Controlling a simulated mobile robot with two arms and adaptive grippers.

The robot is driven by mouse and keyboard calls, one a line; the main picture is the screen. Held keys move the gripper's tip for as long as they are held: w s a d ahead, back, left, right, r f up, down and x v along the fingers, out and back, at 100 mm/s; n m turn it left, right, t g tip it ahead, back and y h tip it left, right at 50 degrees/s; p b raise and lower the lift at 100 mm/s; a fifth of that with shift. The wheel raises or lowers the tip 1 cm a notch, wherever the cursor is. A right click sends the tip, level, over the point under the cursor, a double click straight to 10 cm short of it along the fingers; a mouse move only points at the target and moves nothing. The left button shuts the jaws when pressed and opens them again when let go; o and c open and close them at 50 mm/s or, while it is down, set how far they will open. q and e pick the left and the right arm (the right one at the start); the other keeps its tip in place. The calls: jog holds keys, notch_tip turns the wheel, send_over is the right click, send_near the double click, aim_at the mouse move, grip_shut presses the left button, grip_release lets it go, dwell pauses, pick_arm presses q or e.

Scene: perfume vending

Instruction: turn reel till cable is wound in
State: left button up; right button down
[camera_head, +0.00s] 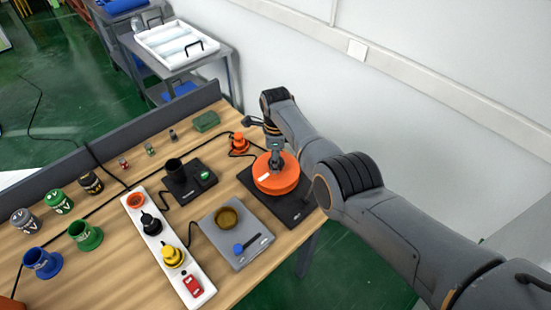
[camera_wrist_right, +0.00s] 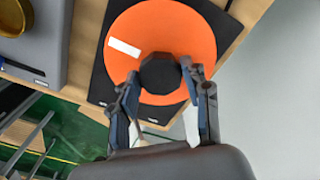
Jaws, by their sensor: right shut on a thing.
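The orange reel (camera_head: 271,182) with a white mark sits on a black base plate (camera_head: 298,214) near the table's right edge. It also shows in the right wrist view (camera_wrist_right: 190,32), its white mark at the upper left of the disc. A black cable (camera_head: 258,146) runs behind the reel near an orange plug-like piece (camera_head: 239,142). My left gripper is in neither view.
A grey plate (camera_head: 236,261) with a brown dish stands left of the reel. A white strip (camera_head: 181,262) with coloured pieces lies further left. Several coloured cups stand at the far left. The wall is close on the right.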

jog(key=m, duration=0.5)
jog(key=shift+s+f+m, duration=0.1)
jog(key=shift+f+m, duration=0.05)
jog(key=shift+m, duration=0.15)
jog(key=m+b, duration=0.1)
jog(key=m, duration=0.4)
jog(key=shift+m, duration=0.3)
jog(key=shift+s+f, duration=0.1)
jog(key=c, duration=0.6)
grip_release()
jog(key=shift+d, duration=0.1)
jog(key=shift+r, duration=0.2)
jog(key=shift+w+r, duration=0.2)
jog(key=shift+r, duration=0.25)
notch_tip(320, 180, up, 6)
jog(key=shift+s+r, duration=0.1)
jog(key=shift+r, duration=0.15)
